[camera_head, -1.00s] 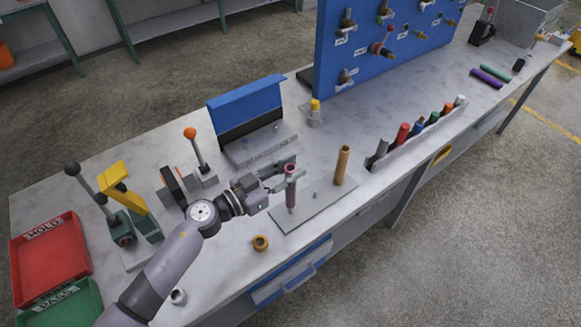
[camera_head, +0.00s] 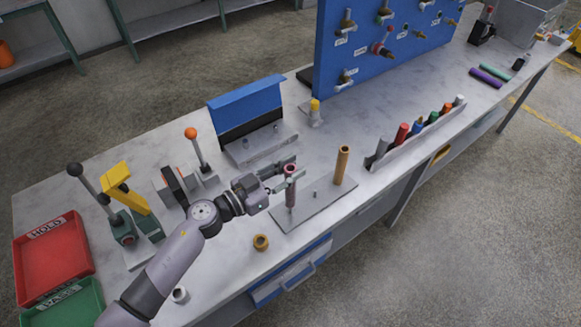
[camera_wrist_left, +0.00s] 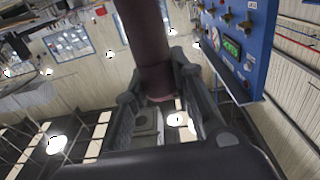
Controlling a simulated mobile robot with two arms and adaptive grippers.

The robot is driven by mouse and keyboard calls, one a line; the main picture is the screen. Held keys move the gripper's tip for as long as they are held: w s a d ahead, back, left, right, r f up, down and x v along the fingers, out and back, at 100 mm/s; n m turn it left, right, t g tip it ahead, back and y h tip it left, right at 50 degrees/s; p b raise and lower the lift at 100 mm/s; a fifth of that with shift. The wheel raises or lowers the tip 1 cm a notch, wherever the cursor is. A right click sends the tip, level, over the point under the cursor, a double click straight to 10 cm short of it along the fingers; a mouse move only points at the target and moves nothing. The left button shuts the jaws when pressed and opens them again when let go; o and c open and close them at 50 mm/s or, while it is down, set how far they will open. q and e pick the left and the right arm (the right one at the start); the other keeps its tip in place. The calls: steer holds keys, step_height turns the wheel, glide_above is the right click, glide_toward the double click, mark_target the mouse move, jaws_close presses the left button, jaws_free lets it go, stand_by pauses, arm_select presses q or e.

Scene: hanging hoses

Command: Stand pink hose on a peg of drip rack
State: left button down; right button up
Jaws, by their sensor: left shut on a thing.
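The pink hose (camera_head: 291,194), a dull dark-pink tube, is upright in the jaws of my left gripper (camera_head: 289,176). In the left wrist view the hose (camera_wrist_left: 147,45) runs up between the two fingers (camera_wrist_left: 165,100). The drip rack (camera_head: 301,211) is a flat grey plate on the bench with short pegs. The hose is over its left part; whether its lower end is around a peg or just above the plate I cannot tell. A bare peg (camera_head: 315,194) stands to its right. My right gripper is not in view.
An orange-brown hose (camera_head: 342,166) stands upright at the rack's right end. A holder (camera_head: 415,138) with several coloured tubes is farther right. A brass ring (camera_head: 261,242) lies in front. Behind are a blue-lidded box (camera_head: 246,105) and a lever with an orange knob (camera_head: 191,133).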

arm_select(q)
steer(key=shift+p, duration=0.35)
stand_by(0.5)
steer(key=shift+f+b, duration=0.6)
steer(key=shift+f, duration=0.3)
steer(key=shift+f+b, duration=0.9)
steer(key=shift+f, duration=0.45)
steer(key=c, duration=1.3)
jaws_free()
steer(key=shift+a, duration=0.1)
steer(key=v, duration=1.2)
